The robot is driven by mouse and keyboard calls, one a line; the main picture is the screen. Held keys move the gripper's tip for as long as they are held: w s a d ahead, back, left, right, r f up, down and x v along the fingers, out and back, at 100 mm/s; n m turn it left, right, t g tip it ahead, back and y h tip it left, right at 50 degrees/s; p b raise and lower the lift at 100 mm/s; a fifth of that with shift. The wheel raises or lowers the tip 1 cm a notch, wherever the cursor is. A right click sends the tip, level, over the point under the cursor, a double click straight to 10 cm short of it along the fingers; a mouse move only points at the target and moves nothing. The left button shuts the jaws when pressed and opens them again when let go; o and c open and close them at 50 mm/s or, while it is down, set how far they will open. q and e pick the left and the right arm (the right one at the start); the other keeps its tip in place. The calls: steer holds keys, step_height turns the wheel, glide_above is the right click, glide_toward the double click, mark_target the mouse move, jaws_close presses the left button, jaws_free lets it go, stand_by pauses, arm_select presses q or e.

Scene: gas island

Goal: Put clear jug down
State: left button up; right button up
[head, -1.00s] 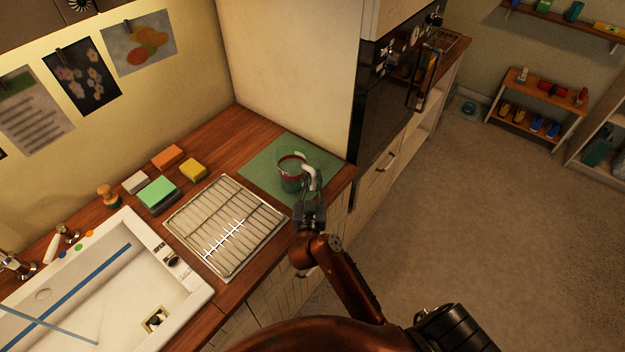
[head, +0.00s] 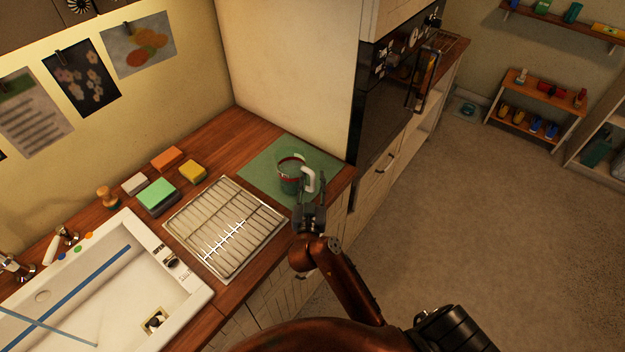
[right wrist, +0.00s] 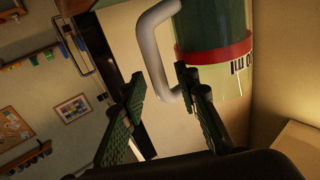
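The clear jug (head: 289,183) with a red band and a white handle stands upright on the green mat (head: 260,167) at the right end of the counter. Its handle (head: 309,180) points toward my right gripper (head: 311,196). In the right wrist view the jug (right wrist: 215,45) and its handle (right wrist: 150,50) show just beyond my right gripper (right wrist: 162,88). Its two fingers are spread apart, with the lower part of the handle in line with the gap; neither finger is visibly clamped on it. My left gripper is in neither view.
A metal drying rack (head: 225,228) lies left of the mat, beside the sink (head: 95,290). Sponges (head: 157,194) lie behind it. A tall cabinet wall (head: 300,75) rises behind the mat. Open floor (head: 480,220) is at the right.

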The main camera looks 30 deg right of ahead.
steer(key=v, duration=1.1)
steer(key=shift+s+a+p, duration=0.2)
steer(key=shift+s+p, duration=0.15)
steer(key=shift+f, duration=0.1)
